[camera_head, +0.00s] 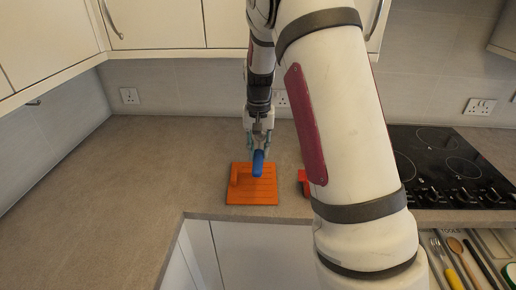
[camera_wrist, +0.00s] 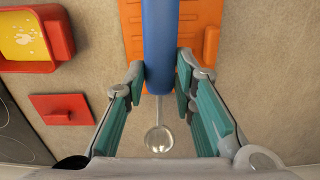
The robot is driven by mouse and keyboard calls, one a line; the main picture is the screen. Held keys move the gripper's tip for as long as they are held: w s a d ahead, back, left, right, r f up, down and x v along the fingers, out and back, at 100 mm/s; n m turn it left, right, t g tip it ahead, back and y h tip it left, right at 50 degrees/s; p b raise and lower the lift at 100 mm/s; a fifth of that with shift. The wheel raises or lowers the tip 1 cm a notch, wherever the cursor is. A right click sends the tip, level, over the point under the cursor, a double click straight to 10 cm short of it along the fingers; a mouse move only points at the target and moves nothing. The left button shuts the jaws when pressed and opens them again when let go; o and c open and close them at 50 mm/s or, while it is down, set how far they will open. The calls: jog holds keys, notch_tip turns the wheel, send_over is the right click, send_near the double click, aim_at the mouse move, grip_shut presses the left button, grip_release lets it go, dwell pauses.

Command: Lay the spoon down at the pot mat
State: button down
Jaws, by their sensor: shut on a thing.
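The spoon has a thick blue handle (camera_head: 258,163) and a small round metal bowl, clear in the wrist view (camera_wrist: 159,139). My gripper (camera_head: 258,150) is shut on the blue handle, with a finger on each side of it in the wrist view (camera_wrist: 161,82). The pot mat (camera_head: 262,196) is a flat orange square with grooves on the counter. It also shows behind the handle in the wrist view (camera_wrist: 211,18). The spoon is over the mat in the head view; whether it touches the mat I cannot tell.
A red container with yellow inside (camera_wrist: 72,30) and a flat red piece with a knob (camera_wrist: 88,104) lie beside the mat. My arm partly hides red items in the head view. A black hob (camera_head: 440,160) and open cutlery drawer (camera_head: 455,240) are right. The left counter is clear.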

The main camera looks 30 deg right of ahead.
jog(key=shift+f+b, duration=1.45)
jog(key=shift+f, duration=3.25)
jog(key=c, duration=1.2)
grip_release()
jog(key=shift+c, duration=0.2)
jog(key=o, duration=0.5)
jog(key=shift+r+p, duration=1.2)
jog(key=shift+r, duration=2.35)
